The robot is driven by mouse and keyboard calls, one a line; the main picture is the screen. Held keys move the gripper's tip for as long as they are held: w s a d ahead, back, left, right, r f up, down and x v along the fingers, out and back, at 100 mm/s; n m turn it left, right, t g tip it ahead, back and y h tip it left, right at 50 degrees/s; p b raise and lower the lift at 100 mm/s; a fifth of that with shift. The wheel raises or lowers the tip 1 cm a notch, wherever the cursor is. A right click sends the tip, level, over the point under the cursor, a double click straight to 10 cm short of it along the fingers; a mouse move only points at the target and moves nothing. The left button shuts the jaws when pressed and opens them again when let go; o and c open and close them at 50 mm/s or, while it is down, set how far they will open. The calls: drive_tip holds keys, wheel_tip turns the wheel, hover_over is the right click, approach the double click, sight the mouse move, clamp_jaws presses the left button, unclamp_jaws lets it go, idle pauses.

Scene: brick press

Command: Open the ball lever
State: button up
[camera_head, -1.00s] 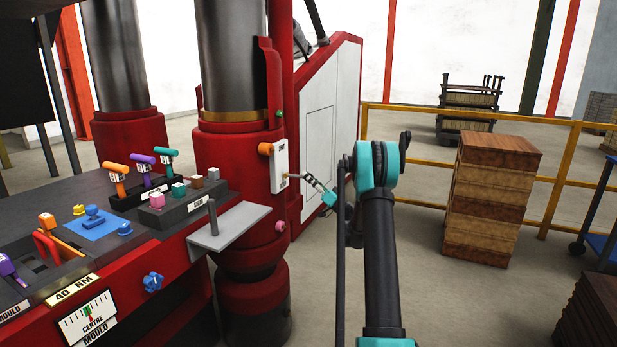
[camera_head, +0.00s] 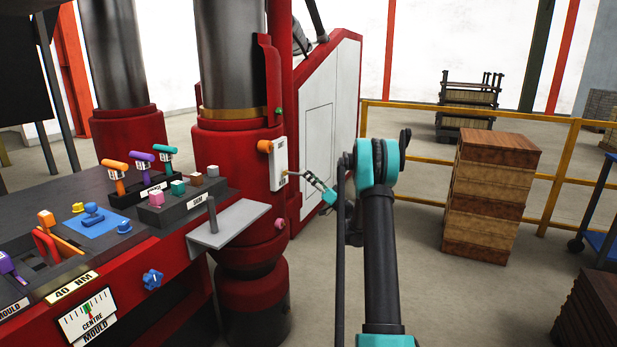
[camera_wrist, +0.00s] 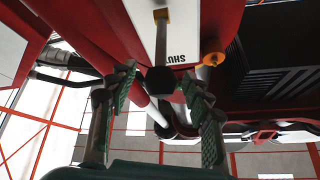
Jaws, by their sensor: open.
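The panel also fills the upper middle of the wrist view (camera_wrist: 180,25), with a label partly reading "SHU". My gripper (camera_head: 308,178) is open at the lever's end. In the wrist view my gripper's fingers (camera_wrist: 158,84) stand on either side of the ball, with visible gaps. I cannot tell how deep the ball sits between them.
An orange knob (camera_head: 265,147) sits at the panel's upper left side. A grey shelf (camera_head: 229,225) and a control desk with coloured levers (camera_head: 116,178) lie to the left. A yellow railing (camera_head: 420,157) and a wooden stack (camera_head: 491,197) stand at right, with open floor between.

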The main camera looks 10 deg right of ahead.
drive_tip(key=v, duration=1.1)
drive_tip(key=shift+s+d+f, duration=0.2)
drive_tip(key=shift+d, duration=0.05)
drive_tip(key=s+a+g+h, duration=0.2)
drive_tip(key=s+a+g, duration=0.2)
drive_tip(key=a, duration=0.4)
drive_tip(key=s+a+g+h, duration=0.1)
drive_tip(key=s+a+g, duration=0.2)
drive_tip(key=s+a, duration=0.35)
drive_tip(key=s+a+f+g+h, duration=0.3)
drive_tip(key=s+a, duration=0.1)
drive_tip(key=s, duration=0.2)
drive_tip(key=s+d+f+m+g+h, duration=0.1)
drive_tip(key=s+d+f+h, duration=0.2)
drive_tip(key=s, duration=0.6)
drive_tip(key=s+d+f+m+g+h, duration=0.1)
drive_tip(key=s+d+f+h, duration=0.2)
drive_tip(key=s, duration=0.6)
drive_tip(key=s+d+f+m+g+h, duration=0.1)
drive_tip(key=s+d+f+h, duration=0.2)
drive_tip(key=s, duration=0.6)
drive_tip(key=shift+s+f+h, duration=0.35)
drive_tip(key=shift+s+h, duration=0.05)
drive_tip(key=shift+h, duration=0.4)
